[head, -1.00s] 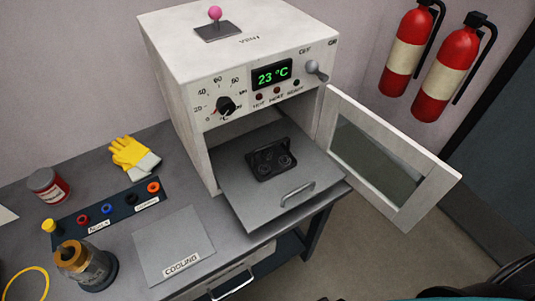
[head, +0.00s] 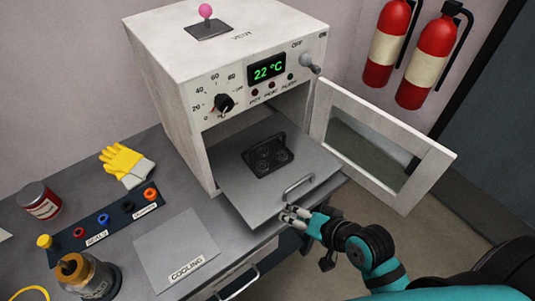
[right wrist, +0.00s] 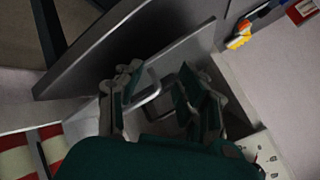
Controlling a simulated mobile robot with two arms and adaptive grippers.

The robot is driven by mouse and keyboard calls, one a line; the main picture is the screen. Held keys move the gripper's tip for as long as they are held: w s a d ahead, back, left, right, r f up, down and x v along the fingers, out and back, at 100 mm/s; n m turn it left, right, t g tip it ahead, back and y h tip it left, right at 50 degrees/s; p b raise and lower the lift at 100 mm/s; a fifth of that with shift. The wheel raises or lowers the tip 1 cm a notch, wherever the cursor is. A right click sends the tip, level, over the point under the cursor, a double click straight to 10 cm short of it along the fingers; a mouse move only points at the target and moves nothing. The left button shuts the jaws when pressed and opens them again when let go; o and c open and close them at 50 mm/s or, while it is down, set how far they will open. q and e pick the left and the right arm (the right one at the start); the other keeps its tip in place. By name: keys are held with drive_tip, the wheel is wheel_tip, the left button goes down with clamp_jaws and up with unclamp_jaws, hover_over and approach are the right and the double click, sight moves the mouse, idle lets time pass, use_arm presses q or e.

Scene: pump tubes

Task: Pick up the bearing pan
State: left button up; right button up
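The bearing pan (head: 268,155), black with round recesses and a raised back edge, sits on the pulled-out grey oven tray (head: 240,193). The tray has a metal handle (head: 298,187) on its front. My right gripper (head: 290,212) is just in front of and below the handle, apart from the pan. In the right wrist view my right gripper (right wrist: 160,72) is open, with the handle (right wrist: 148,94) showing between its fingers; contact cannot be told. The pan cannot be made out in that view. My left gripper is not in view.
The white oven (head: 225,60) has its door (head: 432,178) swung open to the right of the tray. A cooling plate (head: 175,245), a dark rack with coloured rings (head: 105,226), yellow gloves (head: 125,163), a red can (head: 38,200) and a jar (head: 88,277) occupy the bench.

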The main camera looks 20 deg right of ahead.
drive_tip(key=w+d+r+m+t, duration=0.4)
drive_tip(key=w+r+m+t, duration=0.25)
drive_tip(key=m, duration=0.25)
drive_tip(key=p, duration=0.2)
approach(268, 142)
drive_tip(key=shift+g, duration=0.35)
drive_tip(key=x, duration=0.3)
drive_tip(key=r+x, duration=0.1)
drive_tip(key=shift+w+d, duration=0.15)
drive_tip(key=shift+w, duration=0.2)
drive_tip(key=x, duration=0.2)
drive_tip(key=p+x, duration=0.1)
drive_tip(key=x, duration=0.2)
drive_tip(key=shift+a+f, duration=0.25)
drive_tip(key=shift+a, duration=0.05)
drive_tip(key=shift+w+a+f, duration=0.15)
drive_tip(key=shift+w+f, duration=0.05)
drive_tip(key=shift+w, duration=0.35)
drive_tip(key=shift+s, duration=0.1)
drive_tip(key=shift+c, duration=0.9)
clamp_jaws()
drive_tip(key=shift+r, duration=0.15)
